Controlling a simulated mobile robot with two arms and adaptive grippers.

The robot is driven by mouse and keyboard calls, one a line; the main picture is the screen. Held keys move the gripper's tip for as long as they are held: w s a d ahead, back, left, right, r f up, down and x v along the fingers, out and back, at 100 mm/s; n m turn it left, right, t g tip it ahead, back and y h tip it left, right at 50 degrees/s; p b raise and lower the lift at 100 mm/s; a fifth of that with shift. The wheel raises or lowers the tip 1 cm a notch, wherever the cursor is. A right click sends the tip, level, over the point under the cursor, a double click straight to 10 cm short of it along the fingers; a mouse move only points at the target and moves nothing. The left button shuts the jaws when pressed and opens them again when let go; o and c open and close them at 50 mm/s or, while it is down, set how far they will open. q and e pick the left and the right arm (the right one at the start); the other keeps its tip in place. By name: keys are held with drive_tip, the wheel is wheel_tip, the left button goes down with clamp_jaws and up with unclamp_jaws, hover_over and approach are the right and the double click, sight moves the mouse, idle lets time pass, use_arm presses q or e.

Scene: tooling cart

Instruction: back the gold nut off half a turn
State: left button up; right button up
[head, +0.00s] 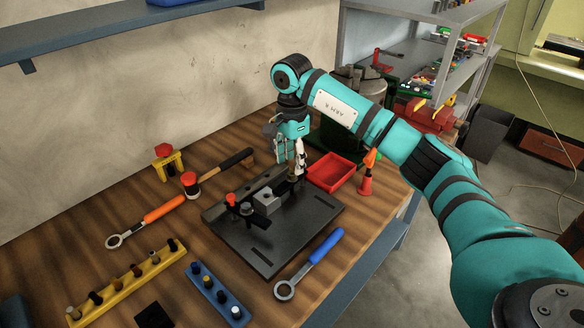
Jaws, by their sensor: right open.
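My right gripper (291,160) points down over the far right part of the black fixture plate (312,215), with its jaws open. A slim upright post (294,183) stands on the plate directly under and between its fingers. The gold nut cannot be made out clearly; the fingers cover the top of this post, and I cannot tell whether they touch it. A grey block (266,201) and a red-topped clamp (231,200) sit on the plate to the left. My left gripper is out of view.
A red tray (332,172) and a red-orange cone-shaped item (366,180) stand right of the gripper. A blue-handled wrench (311,263), an orange-handled wrench (148,220), a hammer (220,170), a yellow rack (126,285) and a blue rack (217,294) lie around the plate.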

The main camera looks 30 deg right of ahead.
sight(292, 173)
drive_tip(key=shift+f, duration=1.9)
clamp_jaws()
